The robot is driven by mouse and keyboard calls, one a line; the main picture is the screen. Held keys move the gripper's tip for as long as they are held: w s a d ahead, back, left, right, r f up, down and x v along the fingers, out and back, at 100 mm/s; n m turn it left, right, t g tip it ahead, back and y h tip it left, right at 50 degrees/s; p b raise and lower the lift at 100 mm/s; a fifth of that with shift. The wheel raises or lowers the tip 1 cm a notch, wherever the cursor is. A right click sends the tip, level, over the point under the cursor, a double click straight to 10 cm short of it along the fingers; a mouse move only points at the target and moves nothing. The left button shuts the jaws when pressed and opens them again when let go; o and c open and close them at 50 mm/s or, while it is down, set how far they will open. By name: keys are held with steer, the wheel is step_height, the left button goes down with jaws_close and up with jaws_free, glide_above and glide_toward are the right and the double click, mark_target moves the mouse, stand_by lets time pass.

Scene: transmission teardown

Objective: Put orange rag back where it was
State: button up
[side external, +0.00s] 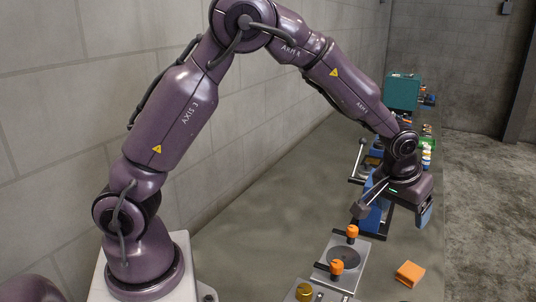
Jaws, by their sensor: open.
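The orange rag (410,273) appears as a small folded orange block lying on the grey bench top at the lower right. My gripper (394,212) hangs above the bench, behind and higher than the rag in the picture. Its jaws are apart, and I see nothing held between them. Blue shows on the right finger, and a blue shape stands behind the left finger; I cannot tell exactly where one ends. The rag and the gripper are clearly apart.
A grey plate fixture (344,257) with orange-topped clamps (337,268) sits left of the rag. A brass-coloured round part (303,292) is at the front edge. A teal box (401,92) and small coloured items stand farther back. The bench's left middle is clear.

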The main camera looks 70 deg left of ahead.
steer(key=s+a+r, duration=0.1)
steer(key=s+r, duration=0.5)
steer(key=r, duration=0.2)
steer(key=s+a+r+m, duration=0.1)
steer(key=s+r+m, duration=0.1)
steer(key=s, duration=0.9)
steer(key=s+a+r+m+t+h, duration=0.1)
steer(key=s+r, duration=0.3)
steer(key=s, duration=0.7)
steer(key=shift+r+m, duration=0.25)
steer(key=shift+m, duration=0.35)
